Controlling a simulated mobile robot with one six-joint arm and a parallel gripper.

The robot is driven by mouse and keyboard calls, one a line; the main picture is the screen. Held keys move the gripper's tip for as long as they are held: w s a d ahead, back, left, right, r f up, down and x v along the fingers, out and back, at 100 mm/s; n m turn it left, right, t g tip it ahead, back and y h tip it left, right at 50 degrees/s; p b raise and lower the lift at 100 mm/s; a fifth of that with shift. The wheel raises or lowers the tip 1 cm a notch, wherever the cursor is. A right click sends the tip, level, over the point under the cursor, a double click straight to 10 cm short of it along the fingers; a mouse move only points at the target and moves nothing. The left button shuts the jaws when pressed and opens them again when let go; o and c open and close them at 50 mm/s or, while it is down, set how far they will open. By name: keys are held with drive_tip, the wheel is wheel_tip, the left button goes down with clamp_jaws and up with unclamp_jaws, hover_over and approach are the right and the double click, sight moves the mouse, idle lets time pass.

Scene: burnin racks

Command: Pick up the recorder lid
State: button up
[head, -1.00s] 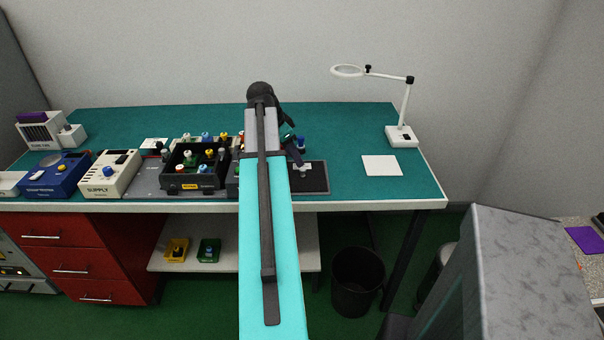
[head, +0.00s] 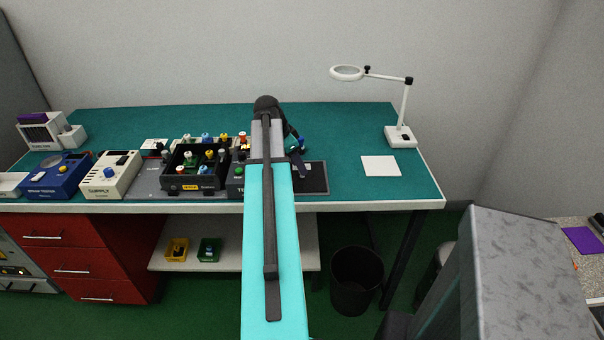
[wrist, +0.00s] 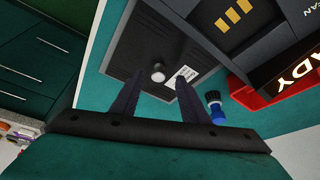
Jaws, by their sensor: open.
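A dark flat panel, which looks like the recorder lid (wrist: 140,42), lies at the bench's front edge. It has a pale round knob (wrist: 158,73) and a white label (wrist: 183,75). It also shows in the head view (head: 318,178), partly covered by my arm. My gripper (wrist: 158,82) is open and empty above the panel. In the wrist view the knob appears between the fingertips, with no visible contact. My gripper also shows in the head view (head: 300,168), partly hidden behind my arm. I cannot tell the height left between fingertips and knob.
A blue-capped part (wrist: 216,108) stands right of the fingers in the wrist view. Beyond it is a red-edged dark unit (wrist: 275,82) marked "READY". A black bin of coloured parts (head: 195,180) stands left of my arm. A white square (head: 380,166) lies on clear bench to the right.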

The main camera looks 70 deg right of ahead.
drive_tip(key=shift+x, duration=1.25)
drive_tip(key=shift+c, duration=0.2)
clamp_jaws()
